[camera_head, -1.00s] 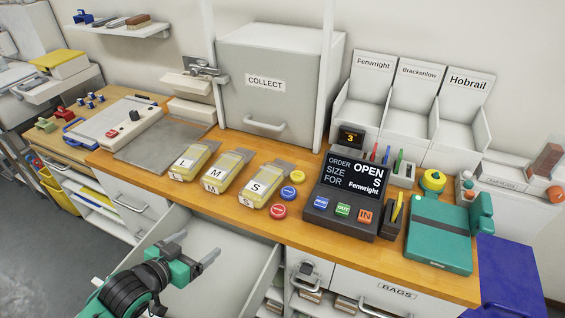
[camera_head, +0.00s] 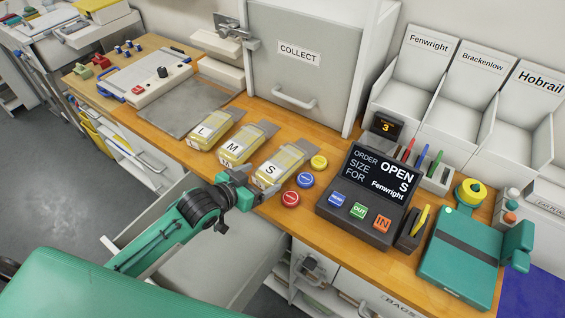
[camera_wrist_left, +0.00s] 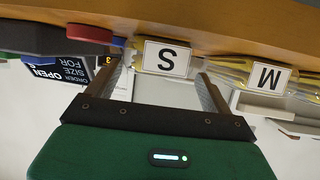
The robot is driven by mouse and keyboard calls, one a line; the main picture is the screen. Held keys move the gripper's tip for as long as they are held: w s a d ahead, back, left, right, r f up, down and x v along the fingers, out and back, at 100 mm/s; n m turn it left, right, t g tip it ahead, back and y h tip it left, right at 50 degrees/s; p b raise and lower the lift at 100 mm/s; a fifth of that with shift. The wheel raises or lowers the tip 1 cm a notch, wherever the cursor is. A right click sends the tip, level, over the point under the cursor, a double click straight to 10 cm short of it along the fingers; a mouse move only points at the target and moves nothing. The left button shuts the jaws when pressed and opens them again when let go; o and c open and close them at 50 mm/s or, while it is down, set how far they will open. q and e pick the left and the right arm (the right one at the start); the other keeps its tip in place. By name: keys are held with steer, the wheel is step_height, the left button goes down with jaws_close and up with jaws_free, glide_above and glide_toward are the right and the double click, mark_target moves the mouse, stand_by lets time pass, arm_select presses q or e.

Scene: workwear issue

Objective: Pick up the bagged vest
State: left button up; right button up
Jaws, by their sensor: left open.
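Three clear bags with yellow vests lie in a row on the wooden counter, labelled L (camera_head: 206,130), M (camera_head: 241,145) and S (camera_head: 275,166). My left gripper (camera_head: 245,186) is at the counter's front edge, just in front of the S bag, and partly covers its near left corner. In the left wrist view, which is upside down, the open fingers (camera_wrist_left: 165,85) point at the S bag (camera_wrist_left: 167,58), whose label shows between them. The M bag (camera_wrist_left: 268,76) is beside it. The fingers appear empty. The order screen (camera_head: 375,175) reads OPEN, size S, for Fenwright. My right gripper is not in view.
Red (camera_head: 290,198), blue (camera_head: 305,180) and yellow (camera_head: 319,162) round pieces lie right of the S bag. The COLLECT cabinet (camera_head: 300,75) stands behind. Labelled bins (camera_head: 415,75) are at the back right. An open drawer (camera_head: 200,262) sits below the arm.

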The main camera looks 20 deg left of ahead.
mark_target(273, 172)
arm_select(q)
steer(key=shift+w+d+f, duration=0.15)
steer(key=shift+w+d, duration=0.05)
steer(key=shift+w, duration=0.2)
steer(key=shift+w+d+p, duration=0.2)
steer(key=shift+w+p, duration=0.1)
steer(key=p+x, duration=0.1)
steer(key=x, duration=0.2)
steer(key=shift+w+d, duration=0.15)
steer(key=shift+d, duration=0.05)
steer(key=shift+w+d+f, duration=0.15)
steer(key=shift+w+f, duration=0.15)
steer(key=shift+w, duration=0.05)
steer(key=shift+c, duration=0.9)
steer(key=c, duration=0.6)
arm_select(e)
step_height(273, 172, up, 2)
